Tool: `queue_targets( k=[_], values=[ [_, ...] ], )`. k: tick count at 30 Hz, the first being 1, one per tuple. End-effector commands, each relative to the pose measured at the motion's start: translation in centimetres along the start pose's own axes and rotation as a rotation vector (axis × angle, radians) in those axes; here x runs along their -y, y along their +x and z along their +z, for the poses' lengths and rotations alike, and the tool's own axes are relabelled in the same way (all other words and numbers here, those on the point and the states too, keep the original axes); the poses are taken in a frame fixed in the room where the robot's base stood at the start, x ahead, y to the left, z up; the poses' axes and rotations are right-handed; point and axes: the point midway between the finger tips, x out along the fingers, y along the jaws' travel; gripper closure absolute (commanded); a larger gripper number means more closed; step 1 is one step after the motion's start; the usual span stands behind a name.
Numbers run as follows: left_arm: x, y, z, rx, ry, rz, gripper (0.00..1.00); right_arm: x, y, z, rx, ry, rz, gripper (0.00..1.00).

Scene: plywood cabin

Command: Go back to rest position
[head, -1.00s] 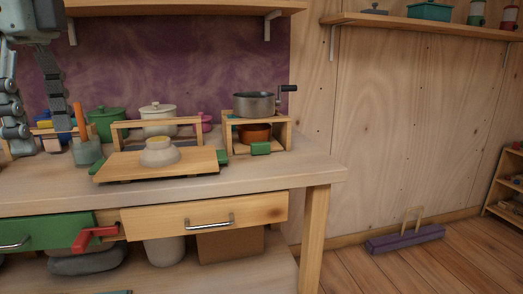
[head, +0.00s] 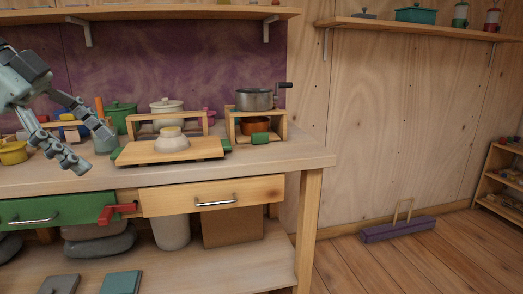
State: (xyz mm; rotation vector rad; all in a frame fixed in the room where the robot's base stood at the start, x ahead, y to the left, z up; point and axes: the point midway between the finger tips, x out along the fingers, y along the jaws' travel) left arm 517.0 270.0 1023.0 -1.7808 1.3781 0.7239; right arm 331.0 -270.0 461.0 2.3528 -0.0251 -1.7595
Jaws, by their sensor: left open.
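My left gripper (head: 92,146) comes in from the left and hangs over the left part of the wooden counter (head: 280,163). Its two grey fingers are spread apart, with nothing between them. My right gripper is not in view.
A small wooden stand (head: 284,123) holds a grey pot (head: 255,99) with a crank. A yellow pot (head: 13,153) stands at the left. A red handle (head: 117,213) juts out near the green drawer (head: 65,207). Open floor (head: 400,265) lies to the right.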

Motion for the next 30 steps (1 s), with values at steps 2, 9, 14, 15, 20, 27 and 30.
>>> queue_targets(
  k=[2,9,14,15,20,27,30],
  values=[
    [1.6,1.1,1.2,-0.151,0.006,-0.092,0.29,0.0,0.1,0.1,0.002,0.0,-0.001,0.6],
    [7.6,3.7,8.9,-0.495,-0.074,-0.595,0.29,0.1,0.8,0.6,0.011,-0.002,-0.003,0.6],
    [8.5,6.6,18.5,-0.487,-0.266,-0.945,0.29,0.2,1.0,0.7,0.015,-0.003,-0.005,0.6],
    [8.0,7.8,21.2,-0.453,-0.327,-1.017,0.29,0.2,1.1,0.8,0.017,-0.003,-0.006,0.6],
    [3.4,13.9,30.7,-0.243,-0.585,-1.186,0.29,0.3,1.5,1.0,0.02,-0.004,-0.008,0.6],
    [-8.5,25.4,38.2,0.131,-0.921,-1.124,0.29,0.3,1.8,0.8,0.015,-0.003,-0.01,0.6],
    [-14.4,30.3,38.6,0.27,-1.031,-1.012,0.29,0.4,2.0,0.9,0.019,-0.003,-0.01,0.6]
  ],
)
